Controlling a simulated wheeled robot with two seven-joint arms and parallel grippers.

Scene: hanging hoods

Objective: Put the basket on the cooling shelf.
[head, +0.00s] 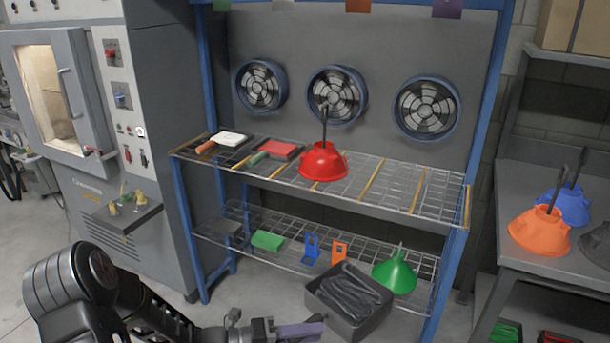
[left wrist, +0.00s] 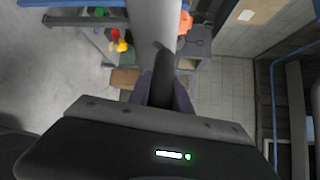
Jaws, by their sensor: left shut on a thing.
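The basket (head: 335,320) is a dark grey open box with black ridged contents, at the lower middle of the head view, turned at an angle before the rack. My left gripper (head: 308,329) is at its near left side, shut on a dark part that I take to be the basket's. In the left wrist view a dark curved piece (left wrist: 162,75) sits between the fingers. The cooling shelf, the rack's upper wire shelf (head: 390,190), is above and behind. It bears a red hood (head: 323,162) and trays at left. My right gripper is not in view.
The lower shelf (head: 225,235) holds a green block (head: 267,240), blue and orange brackets, and a green funnel-like hood (head: 394,271). Blue posts frame the rack. A bench at right holds orange (head: 540,232) and blue hoods. The upper shelf's right part looks clear.

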